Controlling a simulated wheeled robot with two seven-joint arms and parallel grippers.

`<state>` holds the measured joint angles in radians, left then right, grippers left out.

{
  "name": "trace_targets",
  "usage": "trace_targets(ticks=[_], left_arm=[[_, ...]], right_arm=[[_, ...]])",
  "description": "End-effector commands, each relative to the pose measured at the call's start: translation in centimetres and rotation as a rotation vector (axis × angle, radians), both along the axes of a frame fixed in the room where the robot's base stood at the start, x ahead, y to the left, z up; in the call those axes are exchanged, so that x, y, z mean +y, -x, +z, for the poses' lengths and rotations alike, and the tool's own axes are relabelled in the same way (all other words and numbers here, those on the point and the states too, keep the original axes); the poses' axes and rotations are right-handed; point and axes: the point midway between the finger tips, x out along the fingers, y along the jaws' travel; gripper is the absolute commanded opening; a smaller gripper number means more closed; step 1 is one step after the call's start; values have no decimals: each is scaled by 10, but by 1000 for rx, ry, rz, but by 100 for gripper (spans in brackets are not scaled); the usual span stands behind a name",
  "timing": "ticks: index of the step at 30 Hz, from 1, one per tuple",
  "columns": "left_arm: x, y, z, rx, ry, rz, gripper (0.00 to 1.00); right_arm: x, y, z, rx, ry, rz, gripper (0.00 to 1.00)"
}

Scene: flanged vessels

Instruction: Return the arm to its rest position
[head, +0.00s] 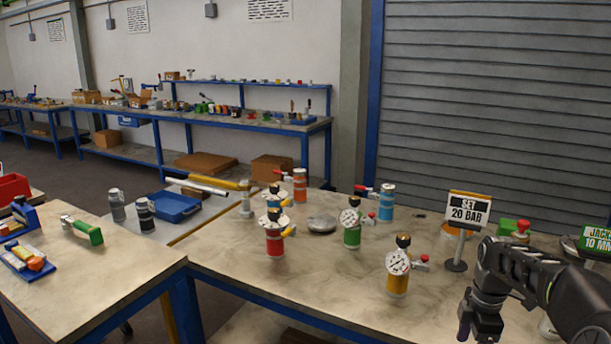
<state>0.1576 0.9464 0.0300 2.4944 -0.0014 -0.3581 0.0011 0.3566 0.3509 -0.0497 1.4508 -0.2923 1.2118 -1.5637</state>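My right arm comes in from the right edge, and its dark gripper (480,328) points down over the front right of the table. The fingers are small, dark and near the bottom edge, so I cannot tell whether they are open or shut. No object shows clearly in them. My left gripper is not in view. The yellow vessel with a gauge (397,284) stands upright to the left of my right gripper, apart from it. The red vessel (273,240) and the green vessel (352,235) stand farther back to the left.
A "SET 20 BAR" sign (468,210) stands behind my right arm, with a green-topped item (513,229) beside it. A blue vessel (387,202) and an orange vessel (299,186) stand at the back. The table's front left surface (300,275) is clear.

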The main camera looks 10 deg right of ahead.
Motion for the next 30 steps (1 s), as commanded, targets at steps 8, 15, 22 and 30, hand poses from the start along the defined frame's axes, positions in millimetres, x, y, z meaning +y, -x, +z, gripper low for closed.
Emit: trace_targets(ticks=[8,15,22,30], left_arm=[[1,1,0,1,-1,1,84],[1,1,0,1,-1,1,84],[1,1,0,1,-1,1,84],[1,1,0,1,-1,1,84]], right_arm=[[49,-14,-63,-12,-55,-108,80],[132,-10,-152,-5,-148,-308,80],[261,56,-260,74,-279,-702,80],[357,185,-315,210,-330,-1210,80]])
